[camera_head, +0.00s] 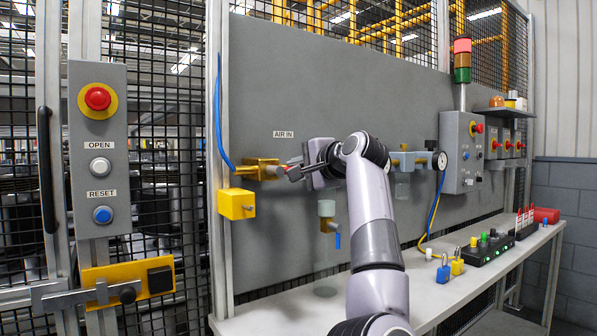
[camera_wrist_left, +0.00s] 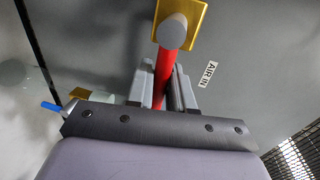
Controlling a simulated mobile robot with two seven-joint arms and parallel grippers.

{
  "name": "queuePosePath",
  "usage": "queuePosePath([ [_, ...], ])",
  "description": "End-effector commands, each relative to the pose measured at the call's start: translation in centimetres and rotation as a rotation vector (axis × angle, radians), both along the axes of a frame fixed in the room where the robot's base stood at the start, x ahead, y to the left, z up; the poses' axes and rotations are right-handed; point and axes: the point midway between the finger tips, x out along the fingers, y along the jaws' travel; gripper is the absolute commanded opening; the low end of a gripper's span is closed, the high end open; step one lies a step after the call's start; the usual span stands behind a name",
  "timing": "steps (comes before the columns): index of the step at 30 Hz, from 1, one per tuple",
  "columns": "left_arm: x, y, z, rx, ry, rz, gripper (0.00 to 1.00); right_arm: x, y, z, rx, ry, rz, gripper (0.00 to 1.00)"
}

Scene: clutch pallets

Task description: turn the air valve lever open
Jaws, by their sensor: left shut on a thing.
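The air valve is a brass block (camera_head: 262,167) on the grey panel below the "AIR IN" label, with a blue hose above it. In the left wrist view its brass body (camera_wrist_left: 184,20) sits behind a round grey hub (camera_wrist_left: 173,32). The red lever (camera_wrist_left: 163,72) runs from the hub down between the fingers. My left gripper (camera_head: 294,171) is at the valve's right side; its fingers (camera_wrist_left: 165,92) are shut on the red lever. In the head view the fingers hide most of the lever. My right gripper is not in view.
A yellow block (camera_head: 236,204) is mounted below the valve. A gauge (camera_head: 440,160) is further right.

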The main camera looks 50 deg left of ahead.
Motion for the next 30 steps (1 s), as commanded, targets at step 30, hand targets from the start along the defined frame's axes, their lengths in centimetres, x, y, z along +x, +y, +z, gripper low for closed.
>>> queuePosePath([
  [30,-0.5,-6.0,1.3,0.003,-0.005,-0.002,0.37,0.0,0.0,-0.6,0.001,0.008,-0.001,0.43],
])
